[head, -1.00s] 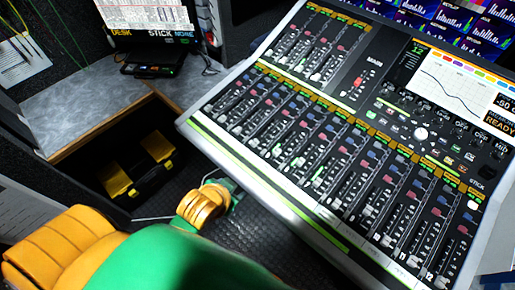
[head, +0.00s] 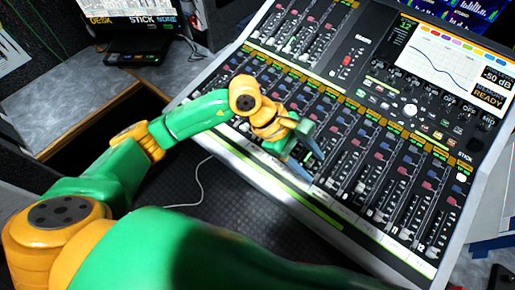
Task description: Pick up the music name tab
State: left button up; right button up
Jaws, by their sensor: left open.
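My left gripper (head: 311,168) is open over the lower channel faders of the large mixing desk (head: 335,232). Its fingers point down and to the right, towards the desk's front strip. I see nothing between the fingers. I cannot make out a tab marked music; the lettering along the front of the desk is too small to read, and my gripper covers part of the faders. My right gripper is not in view.
A grey side counter (head: 75,110) at the left holds a black device (head: 137,52) below a panel lettered DESK and STICK. A thin white cable (head: 197,185) lies on the dark floor. A lit screen (head: 440,62) is at the desk's upper right.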

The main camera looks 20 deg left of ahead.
aim_at(255, 148)
pick_arm(q)
jog(key=w+a+f+y, duration=0.1)
jog(key=a+y, duration=0.1)
jog(key=a, duration=0.2)
jog(key=w+a+f+t+y, duration=0.1)
jog(key=w+a+y, duration=0.1)
jog(key=a, duration=0.3)
jog(key=w+a+m+y, duration=0.1)
jog(key=w+a+y, duration=0.1)
jog(key=a, duration=0.3)
jog(key=shift+w+a+f+y, duration=0.2)
jog(key=shift+f+y, duration=0.2)
jog(key=shift+y, duration=0.4)
jog(key=f+p, duration=0.1)
jog(key=f, duration=0.1)
jog(key=f+p, duration=0.1)
jog(key=shift+s+f+p, duration=0.3)
jog(key=shift+f+p, duration=0.05)
jog(key=shift+f, duration=0.05)
jog(key=shift+w+f+t, duration=0.15)
jog(key=shift+f, duration=0.6)
jog(key=shift+w+f+t, duration=0.1)
jog(key=shift+f+t, duration=0.05)
jog(key=shift+f, duration=0.6)
grip_shut()
